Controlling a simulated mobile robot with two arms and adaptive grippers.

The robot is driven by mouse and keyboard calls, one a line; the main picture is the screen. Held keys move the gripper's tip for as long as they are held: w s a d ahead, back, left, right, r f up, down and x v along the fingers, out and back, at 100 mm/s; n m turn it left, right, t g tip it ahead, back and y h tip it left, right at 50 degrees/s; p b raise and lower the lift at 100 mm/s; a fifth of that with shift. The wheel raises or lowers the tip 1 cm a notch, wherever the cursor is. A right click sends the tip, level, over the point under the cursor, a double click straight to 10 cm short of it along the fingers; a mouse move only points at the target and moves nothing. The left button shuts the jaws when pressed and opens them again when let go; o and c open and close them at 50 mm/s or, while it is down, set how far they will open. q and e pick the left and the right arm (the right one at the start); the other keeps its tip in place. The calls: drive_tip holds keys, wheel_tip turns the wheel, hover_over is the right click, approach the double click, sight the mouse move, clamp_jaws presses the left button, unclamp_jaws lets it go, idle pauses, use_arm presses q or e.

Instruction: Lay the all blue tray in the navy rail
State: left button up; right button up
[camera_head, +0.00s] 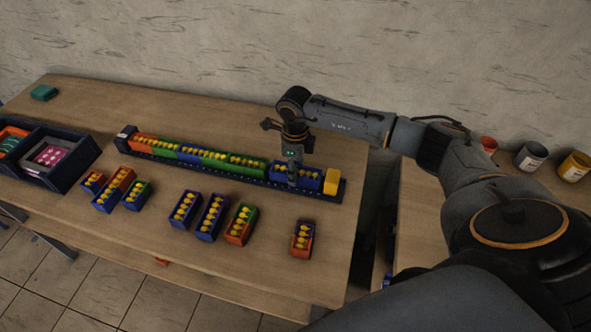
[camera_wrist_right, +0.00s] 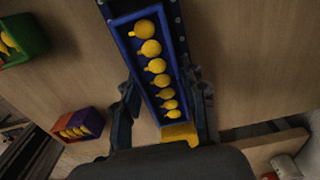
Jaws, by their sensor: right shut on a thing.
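The navy rail (camera_head: 208,172) runs across the table and holds a row of coloured trays with yellow balloons. An all blue tray (camera_head: 311,180) is at its right part, beside the yellow end block (camera_head: 331,182). My right gripper (camera_head: 292,182) is down over this tray and shut on it. In the right wrist view the blue tray (camera_wrist_right: 136,72), with several yellow balloons, lies lengthwise between the fingers of my right gripper (camera_wrist_right: 163,112), in line with the rail (camera_wrist_right: 180,42). Whether it rests fully on the rail floor cannot be told. My left gripper is out of view.
Several loose trays stand in front of the rail, including a blue one (camera_head: 178,218), a blue-purple one (camera_head: 207,228), an orange-green one (camera_head: 236,234) and an orange-purple one (camera_head: 302,247). A dark divided box (camera_head: 62,182) is at the left. Paint cans (camera_head: 531,157) stand on the right table.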

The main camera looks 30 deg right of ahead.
drive_tip(key=shift+f+b, duration=0.35)
idle(0.6)
drive_tip(key=o, duration=1.2)
drive_tip(key=shift+o, duration=0.2)
wheel_tip(320, 180, up, 12)
